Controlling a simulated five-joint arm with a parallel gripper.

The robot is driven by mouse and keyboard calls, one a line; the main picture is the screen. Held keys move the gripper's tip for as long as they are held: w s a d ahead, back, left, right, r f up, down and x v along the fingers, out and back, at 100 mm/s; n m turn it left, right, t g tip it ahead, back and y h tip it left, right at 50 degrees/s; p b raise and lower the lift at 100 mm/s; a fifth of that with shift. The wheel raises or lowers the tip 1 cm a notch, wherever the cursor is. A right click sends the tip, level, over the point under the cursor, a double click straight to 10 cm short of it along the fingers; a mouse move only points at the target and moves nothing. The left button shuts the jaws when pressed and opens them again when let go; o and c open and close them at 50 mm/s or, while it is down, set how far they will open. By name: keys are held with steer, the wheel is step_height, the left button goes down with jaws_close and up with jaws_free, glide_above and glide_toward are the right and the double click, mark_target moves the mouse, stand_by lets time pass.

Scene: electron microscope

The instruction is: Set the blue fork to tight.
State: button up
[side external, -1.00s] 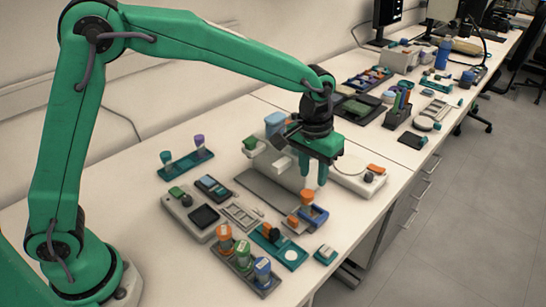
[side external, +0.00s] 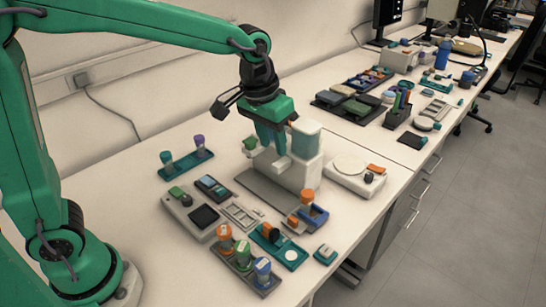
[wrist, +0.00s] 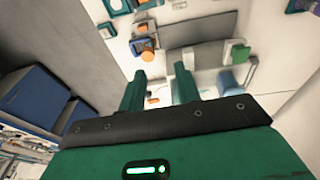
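A blue open-sided piece (side external: 315,217), which may be the blue fork, sits at the front middle of the bench in the side view, beside orange-topped parts (side external: 306,196). Its exact setting is too small to read. My gripper (side external: 275,151) hangs fingers down in front of the white instrument column (side external: 305,165), behind and left of the blue piece and well above the bench. In the wrist view my gripper (wrist: 160,69) has its two green fingers apart with nothing held between them.
The white column with its pale tank (side external: 306,136) stands close to the right of my gripper. A white balance (side external: 352,176) lies right of it. A rack with orange, green and blue caps (side external: 244,262) is at the front. A teal stand (side external: 186,162) is at the left.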

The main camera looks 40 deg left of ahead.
steer(key=s+a+r+t, duration=0.1)
steer(key=s+a+r, duration=0.2)
steer(key=s+a, duration=0.1)
steer(key=shift+s+a, duration=0.3)
steer(key=shift+s, duration=0.5)
steer(key=shift+s+a+r, duration=0.1)
steer(key=shift+s, duration=0.05)
steer(key=s+a+t, duration=0.1)
steer(key=s+a, duration=0.2)
steer(key=s, duration=0.3)
steer(key=s+a+f+t, duration=0.1)
steer(key=s+a, duration=0.2)
steer(key=s, duration=0.2)
steer(key=shift+s+a+y, duration=0.25)
steer(key=shift+s+y, duration=0.05)
steer(key=shift+s, duration=0.1)
